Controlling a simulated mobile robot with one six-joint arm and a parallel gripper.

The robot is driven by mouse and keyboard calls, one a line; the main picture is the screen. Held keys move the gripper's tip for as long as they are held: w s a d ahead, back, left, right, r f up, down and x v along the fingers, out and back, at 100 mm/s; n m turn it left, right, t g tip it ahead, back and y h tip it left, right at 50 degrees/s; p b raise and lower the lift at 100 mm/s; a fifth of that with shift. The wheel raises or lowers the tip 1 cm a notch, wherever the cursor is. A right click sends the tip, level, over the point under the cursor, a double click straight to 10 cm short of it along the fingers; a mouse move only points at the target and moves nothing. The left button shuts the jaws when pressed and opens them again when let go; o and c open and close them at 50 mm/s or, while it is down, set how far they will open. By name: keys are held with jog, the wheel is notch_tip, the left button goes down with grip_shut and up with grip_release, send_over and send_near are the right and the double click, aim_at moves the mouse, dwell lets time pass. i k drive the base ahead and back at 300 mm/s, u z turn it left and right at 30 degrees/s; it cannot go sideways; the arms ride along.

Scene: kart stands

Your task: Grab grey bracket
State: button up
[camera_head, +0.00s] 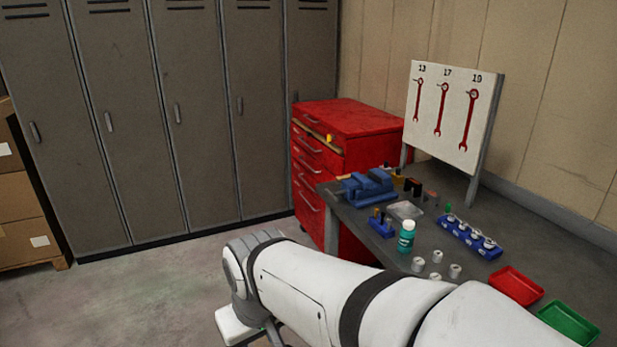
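No grey bracket can be made out with certainty. A small flat light-grey piece (405,210) lies on the workbench (345,212) just in front of the blue vise, and I cannot tell whether it is the bracket. My white arm crosses the bottom of the view, with its wrist left of the bench above the floor.
Near the grey piece are a blue vise (368,187), a small blue holder (381,224), a teal bottle (406,237) and a blue rack (470,239). A red tray (515,287) and green tray (570,323) sit right. A red cabinet (350,120) and lockers (190,110) stand behind.

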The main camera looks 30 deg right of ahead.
aim_at(427, 193)
jog(key=u, duration=0.05)
jog(key=i, duration=2.65)
jog(key=z, duration=3.95)
jog(key=i, duration=1)
jog(key=u, duration=0.05)
